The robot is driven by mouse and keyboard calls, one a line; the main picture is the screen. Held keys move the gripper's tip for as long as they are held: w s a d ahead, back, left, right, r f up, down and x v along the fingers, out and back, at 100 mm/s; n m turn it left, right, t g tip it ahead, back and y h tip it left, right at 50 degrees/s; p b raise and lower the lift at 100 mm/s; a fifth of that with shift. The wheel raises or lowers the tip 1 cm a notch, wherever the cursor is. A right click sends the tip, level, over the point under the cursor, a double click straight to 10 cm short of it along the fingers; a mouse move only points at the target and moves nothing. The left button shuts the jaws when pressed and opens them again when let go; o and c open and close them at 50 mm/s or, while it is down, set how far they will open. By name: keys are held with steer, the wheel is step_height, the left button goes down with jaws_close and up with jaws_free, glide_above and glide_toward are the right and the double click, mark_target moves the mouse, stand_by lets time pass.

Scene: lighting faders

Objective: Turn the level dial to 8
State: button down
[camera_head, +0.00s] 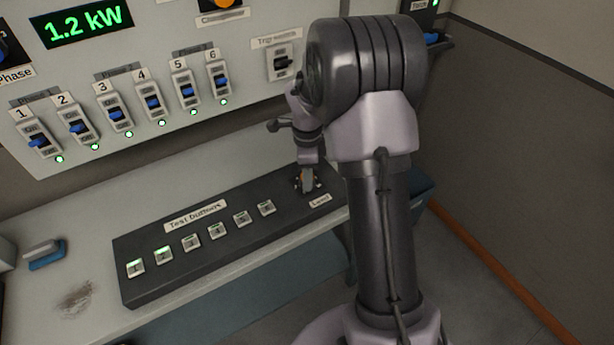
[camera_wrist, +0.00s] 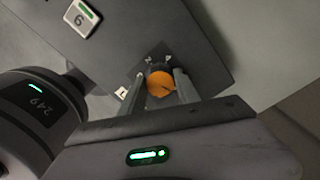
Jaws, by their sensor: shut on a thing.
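My gripper (camera_wrist: 158,90) is shut on the dial, one finger on each side. In the head view my gripper (camera_head: 307,182) reaches down onto the dial above the level label (camera_head: 320,200), and my fingers hide most of the dial.
The dimmers box (camera_head: 140,291) carries a row of several numbered buttons left of the dial. Behind it a panel (camera_head: 180,125) holds several blue-handled switches and a green 1.2 kW display (camera_head: 84,24). A blue-and-white object (camera_head: 45,254) lies on the bench at left.

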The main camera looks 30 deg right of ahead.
steer(key=shift+m, duration=0.5)
stand_by(0.3)
steer(key=c, duration=0.9)
jaws_free()
step_height(320, 180, up, 17)
steer(key=p, duration=0.6)
steer(key=shift+r, duration=0.2)
